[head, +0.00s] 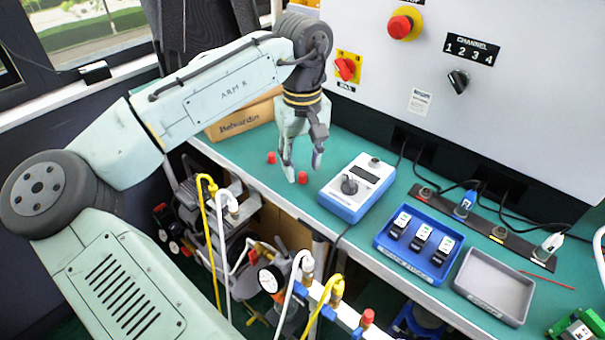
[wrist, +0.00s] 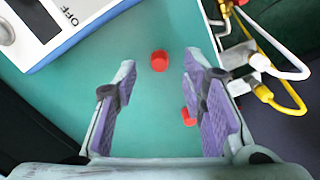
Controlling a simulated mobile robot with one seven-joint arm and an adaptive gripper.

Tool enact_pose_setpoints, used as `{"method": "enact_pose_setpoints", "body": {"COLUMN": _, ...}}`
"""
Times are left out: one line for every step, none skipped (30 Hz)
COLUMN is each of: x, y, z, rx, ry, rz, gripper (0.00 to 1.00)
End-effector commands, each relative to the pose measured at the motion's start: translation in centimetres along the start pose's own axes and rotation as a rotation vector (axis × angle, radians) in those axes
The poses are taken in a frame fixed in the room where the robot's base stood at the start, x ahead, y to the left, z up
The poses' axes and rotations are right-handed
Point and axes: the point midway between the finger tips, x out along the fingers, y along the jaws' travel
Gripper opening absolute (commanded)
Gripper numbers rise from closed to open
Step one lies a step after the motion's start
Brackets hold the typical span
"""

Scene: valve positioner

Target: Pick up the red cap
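Two small red caps lie on the green bench top. In the head view one red cap (head: 303,177) is just beside and below my gripper's fingertips, near the blue-and-white device. The other red cap (head: 271,157) is left of the fingers. My gripper (head: 304,169) points down, open and empty, above the bench. In the wrist view one red cap (wrist: 160,61) is in clear sight in the gap between the fingertips, on the bench beyond them. A second red cap (wrist: 188,116) is partly hidden behind the right finger.
The blue-and-white device (head: 357,187) stands close on the right. A cardboard box (head: 242,118) is behind at left. A blue tray (head: 418,247) and grey tray (head: 494,285) lie farther right. Hoses and fittings, one with a red top (head: 367,317), stand before the bench edge.

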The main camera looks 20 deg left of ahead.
Motion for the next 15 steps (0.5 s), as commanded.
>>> {"method": "enact_pose_setpoints", "body": {"x": 0.6, "y": -0.1, "z": 0.1, "rx": -0.001, "ry": 0.0, "rz": -0.002, "gripper": 0.38}}
{"method": "enact_pose_setpoints", "body": {"x": 1.0, "y": -0.1, "z": 0.0, "rx": -0.001, "ry": 0.0, "rz": -0.001, "gripper": 0.38}}
{"method": "enact_pose_setpoints", "body": {"x": 1.5, "y": -0.1, "z": 0.0, "rx": -0.001, "ry": 0.0, "rz": -0.002, "gripper": 0.38}}
{"method": "enact_pose_setpoints", "body": {"x": 1.7, "y": 0.0, "z": 0.0, "rx": 0.0, "ry": 0.001, "rz": -0.001, "gripper": 0.38}}
{"method": "enact_pose_setpoints", "body": {"x": 1.9, "y": 0.0, "z": 0.0, "rx": 0.0, "ry": 0.001, "rz": -0.001, "gripper": 0.38}}
{"method": "enact_pose_setpoints", "body": {"x": 2.1, "y": 0.0, "z": 0.0, "rx": 0.0, "ry": 0.001, "rz": 0.0, "gripper": 0.38}}
{"method": "enact_pose_setpoints", "body": {"x": 2.2, "y": 0.0, "z": 0.0, "rx": 0.0, "ry": 0.001, "rz": 0.0, "gripper": 0.38}}
{"method": "enact_pose_setpoints", "body": {"x": 2.2, "y": 0.0, "z": 0.0, "rx": 0.0, "ry": 0.001, "rz": 0.0, "gripper": 0.38}}
{"method": "enact_pose_setpoints", "body": {"x": 2.3, "y": 0.0, "z": 0.0, "rx": 0.0, "ry": 0.002, "rz": 0.0, "gripper": 0.38}}
{"method": "enact_pose_setpoints", "body": {"x": 2.2, "y": 0.0, "z": 0.0, "rx": 0.0, "ry": 0.002, "rz": 0.0, "gripper": 0.38}}
{"method": "enact_pose_setpoints", "body": {"x": 2.2, "y": 0.0, "z": 0.0, "rx": 0.0, "ry": 0.002, "rz": 0.0, "gripper": 0.38}}
{"method": "enact_pose_setpoints", "body": {"x": 2.2, "y": 0.0, "z": 0.0, "rx": 0.0, "ry": 0.002, "rz": 0.0, "gripper": 0.38}}
{"method": "enact_pose_setpoints", "body": {"x": 2.2, "y": 0.0, "z": 0.0, "rx": 0.0, "ry": 0.002, "rz": 0.0, "gripper": 0.37}}
{"method": "enact_pose_setpoints", "body": {"x": 2.2, "y": 0.0, "z": 0.0, "rx": 0.0, "ry": 0.002, "rz": 0.0, "gripper": 0.35}}
{"method": "enact_pose_setpoints", "body": {"x": 2.2, "y": 0.0, "z": 0.0, "rx": 0.0, "ry": 0.002, "rz": 0.0, "gripper": 0.33}}
